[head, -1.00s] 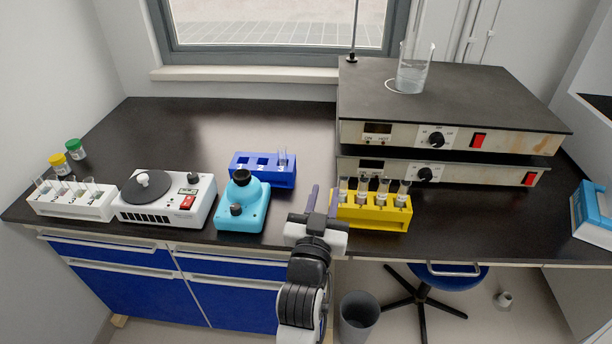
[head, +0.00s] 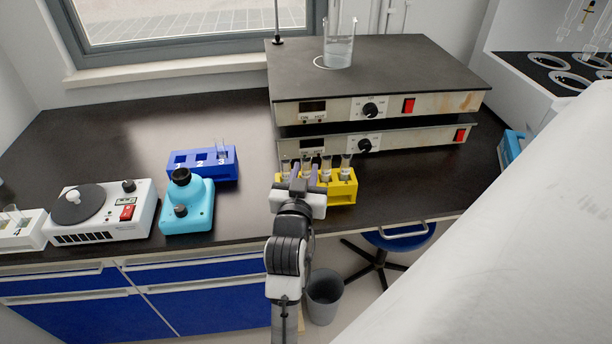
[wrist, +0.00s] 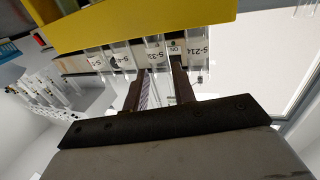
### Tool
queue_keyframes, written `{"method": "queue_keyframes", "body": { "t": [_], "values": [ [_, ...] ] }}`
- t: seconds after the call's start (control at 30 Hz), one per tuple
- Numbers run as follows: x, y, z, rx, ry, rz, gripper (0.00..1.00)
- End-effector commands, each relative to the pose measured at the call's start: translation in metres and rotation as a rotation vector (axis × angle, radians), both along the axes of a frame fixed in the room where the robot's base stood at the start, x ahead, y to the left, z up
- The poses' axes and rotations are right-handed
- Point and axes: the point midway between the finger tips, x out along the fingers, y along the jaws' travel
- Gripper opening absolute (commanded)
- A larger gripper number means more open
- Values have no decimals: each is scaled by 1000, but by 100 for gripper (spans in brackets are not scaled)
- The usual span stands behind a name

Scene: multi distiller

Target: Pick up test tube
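A yellow rack (head: 342,193) holds several labelled test tubes in a row near the table's front edge. My gripper (head: 304,176) is in front of its left half, fingers pointing at the tubes. In the wrist view, which looks upside down, the rack (wrist: 150,22) is at the top. My gripper (wrist: 160,75) is open there, and the tube labelled S-33 (wrist: 154,48) lines up with the gap between the fingers. The tube labelled S-214 (wrist: 196,50) is to its right. I cannot tell whether a finger touches a tube.
A blue numbered rack (head: 203,170) holds one tube in slot 3. A turquoise device (head: 188,208), a white device with a dark disc (head: 100,224) and a white tube rack (head: 22,241) stand left. Stacked hotplates (head: 375,80) with a beaker (head: 338,48) on top rise behind the yellow rack.

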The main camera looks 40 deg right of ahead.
Motion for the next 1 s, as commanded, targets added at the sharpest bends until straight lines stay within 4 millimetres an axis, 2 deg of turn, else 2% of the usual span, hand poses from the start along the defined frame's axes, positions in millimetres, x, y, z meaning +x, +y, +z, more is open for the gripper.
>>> {"method": "queue_keyframes", "body": {
  "t": [0.17,0.43,0.73,0.93,1.0],
  "values": [
    [9,-9,0,2,1,0,26],
    [34,-36,-4,1,0,0,26],
    [37,-40,-6,1,-1,1,26],
    [37,-40,-6,0,0,1,1],
    [37,-40,-6,0,0,1,0]
  ]
}}
